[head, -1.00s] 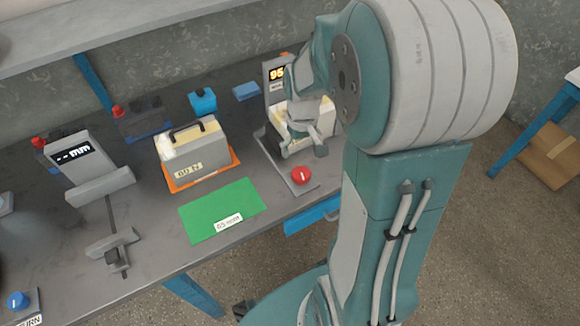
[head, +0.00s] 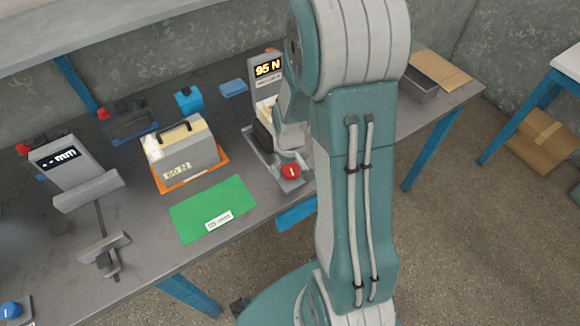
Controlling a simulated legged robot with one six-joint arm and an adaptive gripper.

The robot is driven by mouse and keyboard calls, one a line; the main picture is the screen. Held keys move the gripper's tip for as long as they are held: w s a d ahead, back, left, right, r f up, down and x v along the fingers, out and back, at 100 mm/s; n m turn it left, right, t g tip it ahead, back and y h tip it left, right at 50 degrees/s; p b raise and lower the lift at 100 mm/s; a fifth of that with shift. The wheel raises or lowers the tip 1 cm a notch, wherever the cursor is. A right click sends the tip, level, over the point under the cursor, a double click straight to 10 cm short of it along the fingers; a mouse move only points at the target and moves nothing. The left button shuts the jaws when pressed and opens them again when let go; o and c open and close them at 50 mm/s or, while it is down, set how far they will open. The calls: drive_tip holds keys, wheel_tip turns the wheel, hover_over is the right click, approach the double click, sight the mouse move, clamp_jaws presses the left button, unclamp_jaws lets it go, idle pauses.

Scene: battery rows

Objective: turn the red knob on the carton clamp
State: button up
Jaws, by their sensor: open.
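The carton clamp (head: 266,88) stands at the right part of the bench, with a lit display reading 95 N. Its red knob (head: 291,171) sits at the front end of the clamp's base, near the bench edge. My gripper (head: 288,157) is just above and behind the knob, largely hidden by my own arm. It is open, and I cannot tell whether its fingers touch the knob. A pale carton between the clamp jaws is mostly hidden behind my wrist.
A grey case with a black handle (head: 182,152) sits on an orange mat (head: 190,181). A green mat (head: 212,205) lies in front of it. At left stand a second clamp with a display (head: 62,163) and a blue knob (head: 11,310). An open box (head: 418,84) is at the right.

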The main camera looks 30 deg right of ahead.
sight(290, 168)
drive_tip(key=c, duration=1)
drive_tip(key=shift+c, duration=0.2)
drive_tip(key=shift+m, duration=0.6)
drive_tip(key=o, duration=1)
drive_tip(key=shift+o, duration=0.2)
wheel_tip(290, 168, up, 12)
